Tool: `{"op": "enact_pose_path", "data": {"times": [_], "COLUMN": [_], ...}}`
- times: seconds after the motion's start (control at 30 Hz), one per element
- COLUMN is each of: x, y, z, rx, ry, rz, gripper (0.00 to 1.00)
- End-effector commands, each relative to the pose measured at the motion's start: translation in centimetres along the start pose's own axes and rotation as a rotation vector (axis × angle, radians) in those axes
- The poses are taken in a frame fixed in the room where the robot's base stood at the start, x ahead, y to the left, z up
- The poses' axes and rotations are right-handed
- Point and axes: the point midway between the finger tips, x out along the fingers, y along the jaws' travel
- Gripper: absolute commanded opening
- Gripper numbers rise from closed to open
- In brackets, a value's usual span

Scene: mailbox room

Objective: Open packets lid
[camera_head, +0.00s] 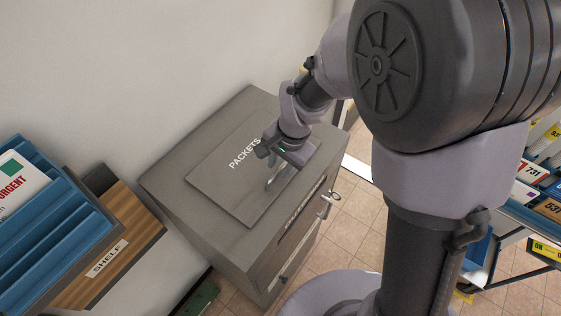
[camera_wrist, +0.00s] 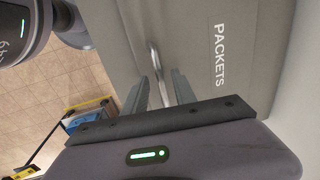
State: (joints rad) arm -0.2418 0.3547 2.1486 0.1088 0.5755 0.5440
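The packets lid (camera_head: 215,178) is a grey panel marked "PACKETS" on top of a grey cabinet (camera_head: 165,180). It lies flat and looks closed. The lid also shows in the wrist view (camera_wrist: 195,45). A metal bar handle (camera_wrist: 154,58) stands on the lid; in the head view it (camera_head: 270,182) is partly hidden by my gripper. My gripper (camera_head: 277,165) is over the lid at the handle. In the wrist view its two fingers (camera_wrist: 159,82) stand apart, one on each side of the handle, with gaps visible. Whether a finger touches the lid cannot be told.
Keys (camera_head: 328,203) hang at the cabinet's front. A wooden shelf (camera_head: 110,255) with blue trays (camera_head: 45,225) stands at the left. A wall (camera_head: 90,75) is behind the cabinet. A mail rack (camera_head: 535,200) is at the right. Tiled floor (camera_head: 350,225) shows before the cabinet.

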Motion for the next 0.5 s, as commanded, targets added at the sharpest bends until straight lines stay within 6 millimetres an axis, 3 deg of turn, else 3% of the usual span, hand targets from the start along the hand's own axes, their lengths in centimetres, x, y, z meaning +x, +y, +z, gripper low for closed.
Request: {"op": "enact_pose_path", "data": {"times": [0.07, 0.2, 0.23, 0.5], "x": [-0.03, -0.04, -0.04, -0.05], "y": [0.00, 0.00, 0.00, 0.00], "z": [0.00, 0.00, 0.00, -0.01], "rx": [0.000, 0.000, 0.000, -0.001], "ry": [0.000, 0.000, 0.000, 0.000], "rz": [0.000, 0.000, 0.000, 0.000], "gripper": [0.30, 0.03, 0.00, 0.00]}}
